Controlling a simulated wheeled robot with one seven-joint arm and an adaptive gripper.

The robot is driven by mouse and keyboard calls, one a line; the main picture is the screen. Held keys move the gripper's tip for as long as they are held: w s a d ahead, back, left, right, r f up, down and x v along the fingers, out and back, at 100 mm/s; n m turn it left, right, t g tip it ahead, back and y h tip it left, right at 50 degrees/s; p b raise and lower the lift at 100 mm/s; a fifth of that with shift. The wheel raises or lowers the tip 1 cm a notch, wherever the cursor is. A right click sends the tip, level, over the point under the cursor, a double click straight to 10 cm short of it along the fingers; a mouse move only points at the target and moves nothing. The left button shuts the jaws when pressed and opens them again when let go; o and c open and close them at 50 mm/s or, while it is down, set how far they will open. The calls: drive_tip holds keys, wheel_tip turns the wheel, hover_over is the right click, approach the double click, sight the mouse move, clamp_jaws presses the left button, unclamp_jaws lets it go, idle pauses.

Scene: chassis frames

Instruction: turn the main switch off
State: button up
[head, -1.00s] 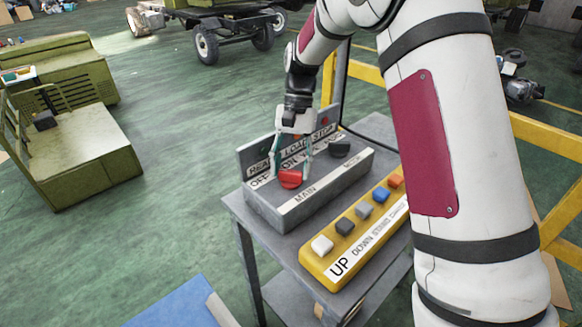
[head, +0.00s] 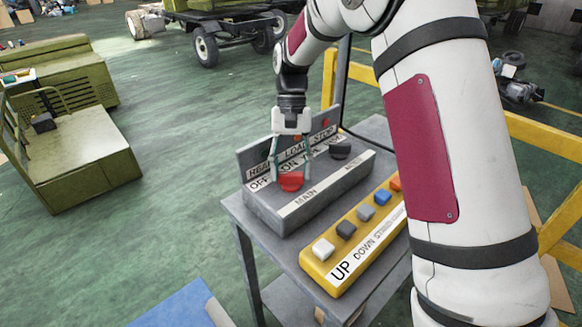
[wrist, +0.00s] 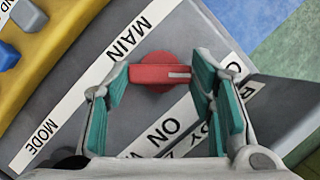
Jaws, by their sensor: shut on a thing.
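The main switch is a red knob (head: 291,182) on the grey control box (head: 325,190), beside the MAIN label. In the wrist view the red knob (wrist: 160,74) has a bar lying across the picture, with a white line at its right end. That line points toward the partly hidden label at the right, while the ON label (wrist: 170,130) is below. My gripper (head: 291,176) is over the knob, one finger on each side. In the wrist view my gripper (wrist: 160,76) is shut on the bar's two ends. The fingers hide parts of the labels.
A black MODE knob (head: 340,150) sits right of the main switch. A yellow button panel (head: 345,270) with several coloured buttons lies in front on the grey table (head: 290,255). A label plate (head: 250,157) stands behind the knobs. A yellow rail (head: 545,135) is at the right.

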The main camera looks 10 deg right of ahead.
drive_tip(key=o, duration=1.2)
drive_tip(key=shift+c, duration=0.2)
drive_tip(key=v, duration=1.2)
wheel_tip(320, 180, up, 5)
drive_tip(key=t, duration=0.2)
hover_over(302, 173)
drive_tip(key=s+d+r+n+t, duration=0.15)
drive_tip(key=s+r, duration=0.25)
drive_tip(key=s, duration=0.5)
drive_tip(key=s+d+f+t, duration=0.1)
drive_tip(key=s+f+t, duration=0.1)
drive_tip(key=s, duration=0.7)
drive_tip(key=s+d+f+n+t+h, duration=0.1)
drive_tip(key=s+f+t, duration=0.2)
drive_tip(key=s, duration=0.5)
drive_tip(key=shift+s+d+f, duration=0.2)
drive_tip(key=shift+s+f, duration=0.2)
drive_tip(key=shift+f, duration=0.2)
